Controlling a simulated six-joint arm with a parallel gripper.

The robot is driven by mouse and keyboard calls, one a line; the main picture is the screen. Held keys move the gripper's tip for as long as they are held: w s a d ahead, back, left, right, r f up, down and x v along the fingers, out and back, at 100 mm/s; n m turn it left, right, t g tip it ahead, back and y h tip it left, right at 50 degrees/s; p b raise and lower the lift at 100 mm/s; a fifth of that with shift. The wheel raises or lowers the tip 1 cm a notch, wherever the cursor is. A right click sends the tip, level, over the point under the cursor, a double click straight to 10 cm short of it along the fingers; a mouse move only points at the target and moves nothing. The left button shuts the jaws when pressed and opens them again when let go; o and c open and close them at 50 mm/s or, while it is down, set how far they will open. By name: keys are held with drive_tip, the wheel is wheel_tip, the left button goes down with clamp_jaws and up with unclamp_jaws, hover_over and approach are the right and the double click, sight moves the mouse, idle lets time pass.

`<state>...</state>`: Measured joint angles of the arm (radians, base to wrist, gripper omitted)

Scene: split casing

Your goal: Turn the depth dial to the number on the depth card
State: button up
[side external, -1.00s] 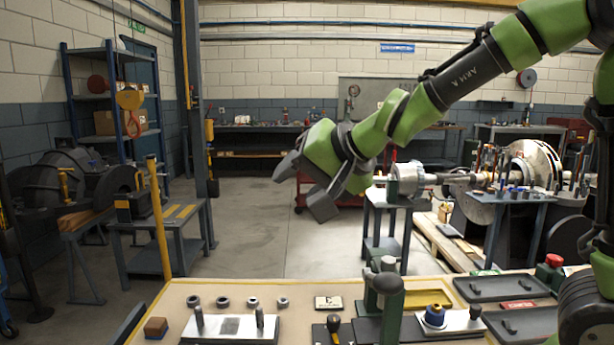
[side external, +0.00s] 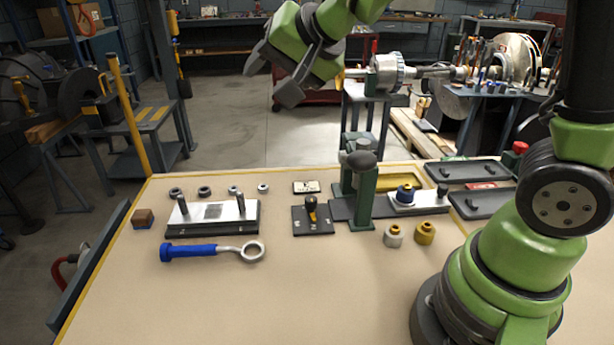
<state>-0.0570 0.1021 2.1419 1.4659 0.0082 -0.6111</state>
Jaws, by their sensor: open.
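A small pale card (side external: 306,187) with a dark mark lies near the back of the bench, left of the green press; its mark is too small to read. I cannot tell which of these is the depth dial, nor any dial number. My gripper (side external: 272,78) is open and empty, high above and beyond the bench's back edge, apart from everything.
The green press (side external: 361,190) stands upright mid-bench. A silver plate with two pins (side external: 215,215), a blue-handled ring wrench (side external: 210,251), several dark rings, a brown block (side external: 144,218), two capped cylinders (side external: 424,233) and dark trays (side external: 468,171) lie around. The front bench is clear.

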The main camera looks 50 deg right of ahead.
wheel_tip(320, 180, down, 9)
drive_tip(key=w+d+m+g+h, duration=0.1)
drive_tip(key=d+g+h, duration=0.2)
drive_tip(key=m+g+h, duration=0.1)
drive_tip(key=g, duration=0.4)
approach(311, 199)
drive_tip(key=shift+h, duration=0.3)
drive_tip(key=x, duration=0.9)
drive_tip(key=shift+w+a+f, duration=0.1)
drive_tip(key=shift+a+f, duration=0.05)
drive_tip(key=shift+f, duration=0.25)
drive_tip(key=c, duration=0.9)
